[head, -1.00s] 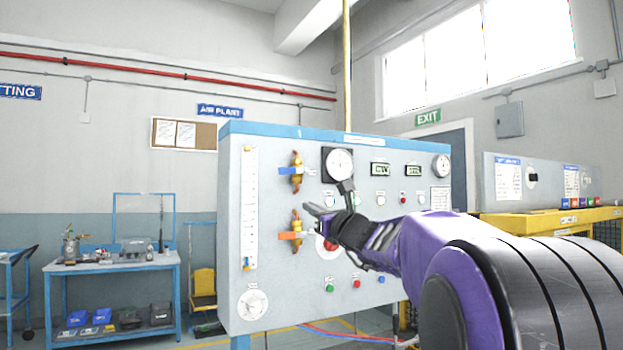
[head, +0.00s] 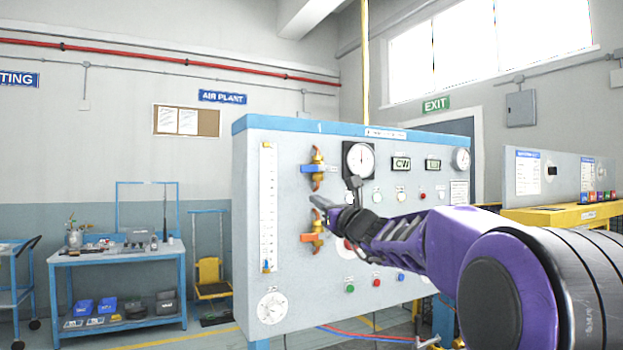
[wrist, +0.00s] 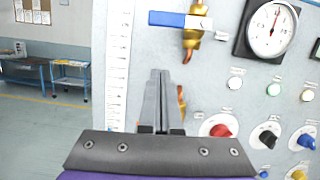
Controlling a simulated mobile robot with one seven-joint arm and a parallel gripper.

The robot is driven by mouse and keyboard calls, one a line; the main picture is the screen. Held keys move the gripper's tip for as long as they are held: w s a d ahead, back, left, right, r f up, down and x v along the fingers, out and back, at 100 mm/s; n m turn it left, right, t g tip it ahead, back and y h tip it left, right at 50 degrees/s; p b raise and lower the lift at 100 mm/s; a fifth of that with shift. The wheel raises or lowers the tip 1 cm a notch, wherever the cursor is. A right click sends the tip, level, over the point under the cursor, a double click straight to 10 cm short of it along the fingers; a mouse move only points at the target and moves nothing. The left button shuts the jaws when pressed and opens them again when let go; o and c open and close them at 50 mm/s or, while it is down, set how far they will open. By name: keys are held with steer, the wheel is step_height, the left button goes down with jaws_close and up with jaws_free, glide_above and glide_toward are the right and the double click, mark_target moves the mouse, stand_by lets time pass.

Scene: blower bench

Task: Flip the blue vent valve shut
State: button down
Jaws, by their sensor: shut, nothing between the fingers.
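The blue vent valve handle (head: 314,169) sits on a brass valve body (head: 318,182) at the upper left of the grey panel. The handle points sideways to the left, across the upright brass pipe. In the wrist view the blue handle (wrist: 180,20) shows at the top, level, with its brass body (wrist: 192,45) behind it. My gripper (head: 318,203) is shut and empty, in front of the panel and below the blue handle, apart from it in the picture. In the wrist view my gripper's fingers (wrist: 158,75) point up, just under the handle.
A second valve with an orange handle (head: 309,238) is below my gripper. A scale strip (head: 268,205) is to the left. A round gauge (head: 360,160) and several knobs and buttons are to the right.

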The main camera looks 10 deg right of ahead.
mark_target(309, 169)
steer(key=r, duration=0.1)
steer(key=w+r+p, duration=0.1)
steer(key=r, duration=0.1)
steer(key=w+a+r+p, duration=0.1)
steer(key=shift+r, duration=0.3)
steer(key=shift+s+a+r, duration=0.1)
steer(key=shift+r, duration=0.6)
